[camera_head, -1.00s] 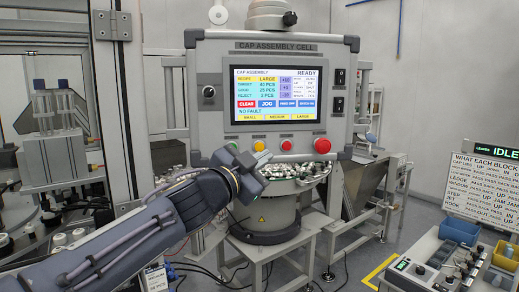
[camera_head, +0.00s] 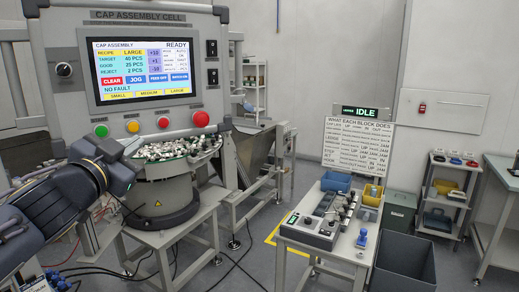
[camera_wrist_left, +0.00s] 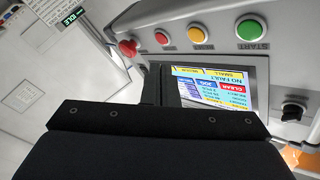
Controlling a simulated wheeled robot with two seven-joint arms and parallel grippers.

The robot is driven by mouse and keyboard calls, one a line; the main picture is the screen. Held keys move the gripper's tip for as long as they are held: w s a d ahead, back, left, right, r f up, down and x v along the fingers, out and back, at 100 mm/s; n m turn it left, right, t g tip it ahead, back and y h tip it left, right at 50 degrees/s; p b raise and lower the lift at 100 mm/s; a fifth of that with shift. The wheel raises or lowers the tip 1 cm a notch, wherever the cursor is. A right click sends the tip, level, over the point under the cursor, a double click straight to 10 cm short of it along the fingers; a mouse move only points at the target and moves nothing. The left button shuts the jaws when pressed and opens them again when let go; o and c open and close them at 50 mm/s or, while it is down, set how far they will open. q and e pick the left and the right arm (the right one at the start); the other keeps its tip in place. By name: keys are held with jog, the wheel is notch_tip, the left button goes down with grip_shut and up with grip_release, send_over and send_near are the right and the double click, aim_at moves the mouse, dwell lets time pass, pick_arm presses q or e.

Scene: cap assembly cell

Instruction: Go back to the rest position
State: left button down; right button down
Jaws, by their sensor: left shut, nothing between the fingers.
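My left gripper (camera_head: 124,148) is at the left of the head view, in front of the bowl feeder and below the control panel (camera_head: 133,18). Its fingers are shut with nothing between them. In the left wrist view the closed fingers (camera_wrist_left: 161,84) stand before the panel's screen (camera_wrist_left: 215,90) and coloured buttons, apart from them as far as I can see. The panel screen reads READY and NO FAULT. My right gripper is not in the head view.
The bowl feeder (camera_head: 165,192) full of small caps stands on a grey stand. A small table (camera_head: 290,232) carries a control box and blue and yellow bins. A dark open crate (camera_head: 402,262) and a shelf cart (camera_head: 447,195) stand at right. Floor between them is partly clear.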

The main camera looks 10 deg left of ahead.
pick_arm(q)
jog(key=s+f+n+g+y, duration=0.1)
jog(key=s+f+n+g, duration=0.35)
jog(key=f, duration=0.55)
jog(key=s+f+n+g+y, duration=0.25)
jog(key=s+f, duration=0.35)
jog(key=f, duration=0.3)
jog(key=s+d+f+n+g+h, duration=0.1)
jog(key=s+d+f+g+h, duration=0.2)
jog(key=s+d+f, duration=0.2)
jog(key=s+d+f+g+h, duration=0.3)
jog(key=s+d+f, duration=0.3)
jog(key=s+f, duration=0.4)
jog(key=shift+f+n+g, duration=0.15)
jog(key=shift+n+g, duration=0.15)
jog(key=shift+n, duration=0.1)
